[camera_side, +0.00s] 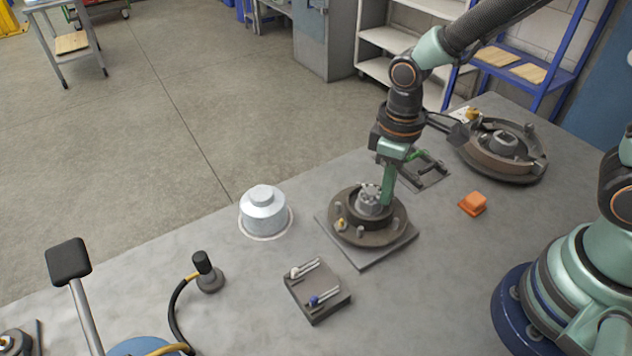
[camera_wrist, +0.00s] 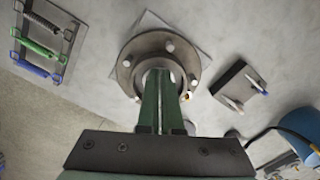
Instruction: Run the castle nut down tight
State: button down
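The hub (camera_side: 347,232) is a dark round flange with studs, on a square grey plate. The grey castle nut (camera_side: 371,193) shows at its centre, seated around the hub's middle. My gripper (camera_side: 386,197) points down with its green fingers at the right side of the nut, overlapping it in the side view; contact is not clear.
A silver cap (camera_side: 263,212) stands on a white ring left of the hub. A small dark block (camera_side: 318,295) holds pins with white and blue heads. An orange block (camera_side: 472,204), a brake assembly (camera_side: 520,170) and a spring rack (camera_side: 430,178) lie right and behind.

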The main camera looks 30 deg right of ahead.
jog(key=shift+w+a+r, duration=0.1)
jog(key=shift+w+a, duration=0.05)
jog(key=shift+a, duration=0.1)
jog(key=shift+s+d+r, duration=0.1)
jog(key=shift+s+d, duration=0.1)
jog(key=shift+s, duration=0.1)
notch_tip(320, 180, up, 6)
jog(key=shift+s+f, duration=0.15)
dwell(0.6)
jog(key=d+r+m+t, duration=0.5)
jog(key=d+r+m, duration=0.1)
jog(key=d+r, duration=0.4)
jog(key=shift+s+d+t, duration=0.4)
